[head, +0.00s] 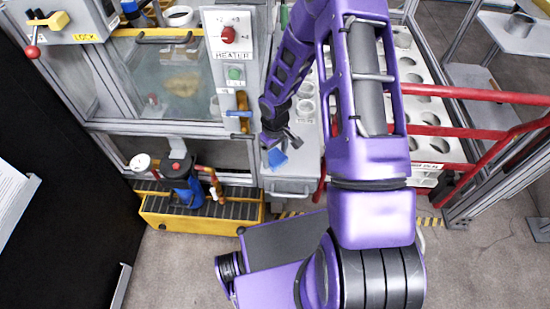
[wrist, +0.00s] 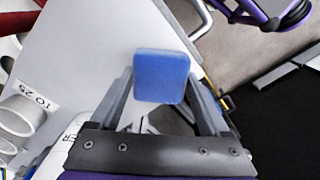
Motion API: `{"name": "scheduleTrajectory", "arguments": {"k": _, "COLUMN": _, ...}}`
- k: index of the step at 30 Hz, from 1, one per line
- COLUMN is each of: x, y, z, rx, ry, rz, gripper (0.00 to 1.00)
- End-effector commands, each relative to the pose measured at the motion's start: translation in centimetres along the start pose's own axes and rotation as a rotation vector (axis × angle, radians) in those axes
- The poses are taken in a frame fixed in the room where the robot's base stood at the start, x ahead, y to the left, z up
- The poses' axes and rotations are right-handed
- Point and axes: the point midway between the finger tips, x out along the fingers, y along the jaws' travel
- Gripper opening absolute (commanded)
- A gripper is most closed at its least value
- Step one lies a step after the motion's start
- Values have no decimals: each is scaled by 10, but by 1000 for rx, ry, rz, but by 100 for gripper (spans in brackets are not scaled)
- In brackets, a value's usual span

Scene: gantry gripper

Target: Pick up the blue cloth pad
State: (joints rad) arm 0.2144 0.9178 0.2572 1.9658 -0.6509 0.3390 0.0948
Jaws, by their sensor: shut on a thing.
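The blue cloth pad (wrist: 162,78) is a small rounded square, held between the fingertips of my gripper (wrist: 160,98) in the wrist view. In the head view the pad (head: 277,158) shows at the end of my gripper (head: 275,146), over the front part of a light grey surface (head: 290,184). The gripper is shut on the pad. I cannot tell how far the pad is from the surface below.
A heater cabinet (head: 228,33) with a glass front stands to the left. A yellow-edged tray (head: 160,213) with a blue bottle sits below it. Red rails (head: 470,95) and a rack with round holes (head: 425,75) are to the right. Cups stand beside the gripper.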

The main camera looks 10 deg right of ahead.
Motion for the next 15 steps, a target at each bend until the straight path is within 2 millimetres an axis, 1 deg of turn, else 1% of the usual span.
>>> {"name": "scheduleTrajectory", "arguments": {"k": 5, "x": -6, "y": 0, "z": 0, "rx": 1, "ry": 1, "rz": 1, "gripper": 18}}
{"name": "scheduleTrajectory", "arguments": {"k": 8, "x": -22, "y": 1, "z": -1, "rx": 1, "ry": 3, "rz": 2, "gripper": 18}}
{"name": "scheduleTrajectory", "arguments": {"k": 15, "x": -71, "y": 1, "z": -1, "rx": 1, "ry": 3, "rz": 3, "gripper": 18}}
